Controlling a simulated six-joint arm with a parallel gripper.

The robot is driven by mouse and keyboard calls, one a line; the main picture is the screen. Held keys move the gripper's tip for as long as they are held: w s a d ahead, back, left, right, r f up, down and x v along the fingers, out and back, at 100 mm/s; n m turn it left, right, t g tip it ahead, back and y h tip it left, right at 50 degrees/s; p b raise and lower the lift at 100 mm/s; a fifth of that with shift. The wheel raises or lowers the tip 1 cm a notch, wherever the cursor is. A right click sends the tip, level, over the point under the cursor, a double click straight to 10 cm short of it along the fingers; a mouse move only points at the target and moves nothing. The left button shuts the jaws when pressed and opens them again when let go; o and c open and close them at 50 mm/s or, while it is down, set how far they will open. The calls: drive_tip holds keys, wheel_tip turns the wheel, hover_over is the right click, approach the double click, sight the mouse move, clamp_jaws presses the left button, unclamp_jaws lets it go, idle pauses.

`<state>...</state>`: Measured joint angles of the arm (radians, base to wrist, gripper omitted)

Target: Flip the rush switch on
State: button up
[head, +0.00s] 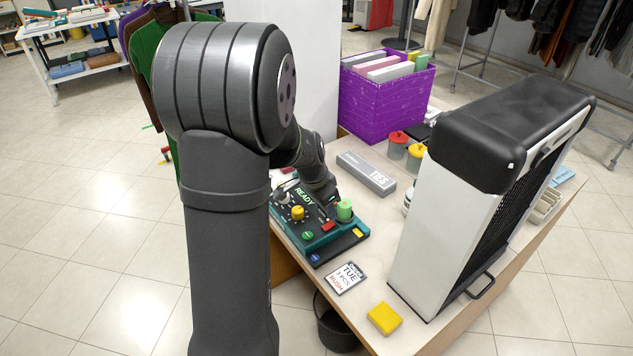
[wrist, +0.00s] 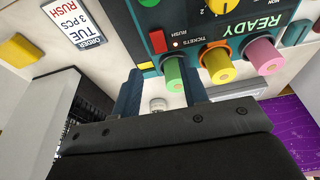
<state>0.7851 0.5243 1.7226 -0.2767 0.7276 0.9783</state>
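The rush switch is a small red rocker (wrist: 158,41) beside the printed word RUSH on the teal console (wrist: 132,12). In the head view the red switch (head: 327,226) lies on the front right part of the console (head: 331,244). I cannot tell which way it is tipped. My gripper (wrist: 161,84) is open, its two blue fingers apart, on the near side of the switch in the wrist view. A green peg (wrist: 174,72) appears between the fingertips, close to the right one; I cannot tell whether they touch. In the head view my arm partly hides the console.
A yellow peg (wrist: 215,62) and a pink peg (wrist: 263,57) stand beside the green one. An order card (head: 345,278) reads TUE, 3 PCS, RUSH. A yellow block (head: 384,318), a grey TIES box (head: 366,174) and a tall white-and-black unit (head: 433,215) stand around the console.

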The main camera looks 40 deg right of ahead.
sight(330, 224)
drive_tip(key=v, duration=1.1)
drive_tip(key=x, duration=1.7)
drive_tip(key=shift+f, duration=0.2)
drive_tip(key=shift+r, duration=0.15)
